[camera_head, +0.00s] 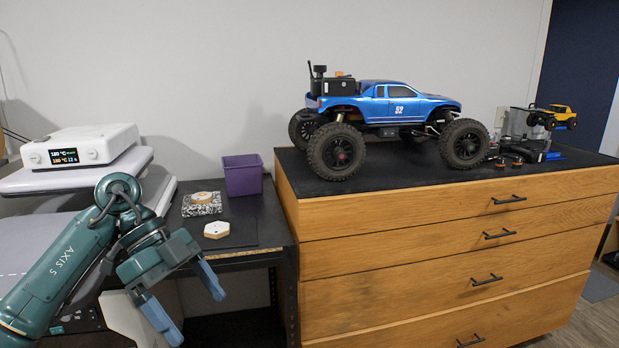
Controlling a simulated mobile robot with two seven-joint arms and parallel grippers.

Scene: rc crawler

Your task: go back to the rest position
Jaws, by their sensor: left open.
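My left gripper (186,308) is at the end of the green arm that comes in from the lower left. Its two blue fingers are spread apart with nothing between them. It hangs in front of the low black table (262,228), with its fingers pointing down and to the right. My right gripper does not show in the head view.
A blue truck (395,105) stands on the dark top of a wooden drawer cabinet (420,222). A small yellow vehicle (551,116) is at its far right. A white device (80,148) stands at left.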

